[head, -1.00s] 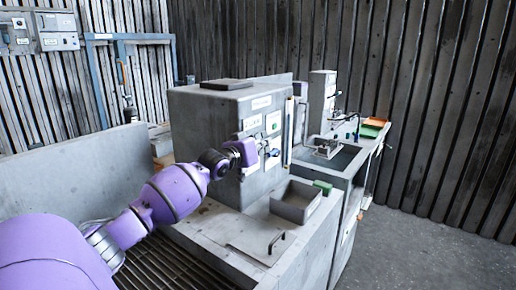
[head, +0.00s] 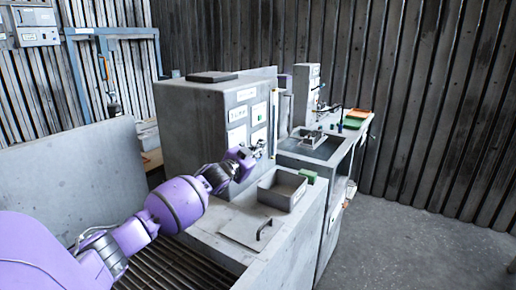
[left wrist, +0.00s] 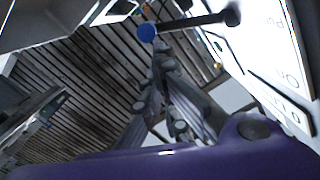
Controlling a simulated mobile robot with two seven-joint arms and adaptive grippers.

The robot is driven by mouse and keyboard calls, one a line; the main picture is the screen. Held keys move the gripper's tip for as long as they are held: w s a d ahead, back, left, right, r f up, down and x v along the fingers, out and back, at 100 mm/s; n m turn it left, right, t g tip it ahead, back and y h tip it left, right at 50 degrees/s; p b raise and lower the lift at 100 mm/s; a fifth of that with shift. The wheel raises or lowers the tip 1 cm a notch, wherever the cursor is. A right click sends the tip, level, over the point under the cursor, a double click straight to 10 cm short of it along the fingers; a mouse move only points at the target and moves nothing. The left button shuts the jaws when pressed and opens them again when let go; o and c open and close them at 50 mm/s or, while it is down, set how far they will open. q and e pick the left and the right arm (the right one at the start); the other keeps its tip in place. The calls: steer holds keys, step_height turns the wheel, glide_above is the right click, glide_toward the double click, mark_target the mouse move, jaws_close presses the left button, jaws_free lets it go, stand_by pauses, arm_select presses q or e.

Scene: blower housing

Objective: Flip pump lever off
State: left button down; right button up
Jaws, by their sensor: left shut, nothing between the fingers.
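The pump lever shows in the left wrist view as a dark rod (left wrist: 190,23) with a blue ball (left wrist: 146,32) at its end, standing out from the light panel. My left gripper (left wrist: 161,60) is shut and empty, its fingertips close to the blue ball and just below it in that picture. I cannot tell whether they touch. In the head view my left gripper (head: 259,147) is in front of the labelled face of the grey machine housing (head: 191,130); the lever cannot be made out clearly there. My right gripper is not in view.
A grey open bin (head: 283,190) and a plate with a dark handle (head: 264,229) lie on the bench below the panel. A small green block (head: 308,176) is by the bin. A second workstation with orange (head: 358,113) and green trays stands behind. Floor at right is clear.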

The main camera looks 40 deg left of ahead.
arm_select(q)
steer(key=shift+f+m, duration=0.45)
steer(key=shift+m, duration=0.05)
steer(key=shift+f, duration=0.1)
steer(key=shift+s, duration=0.15)
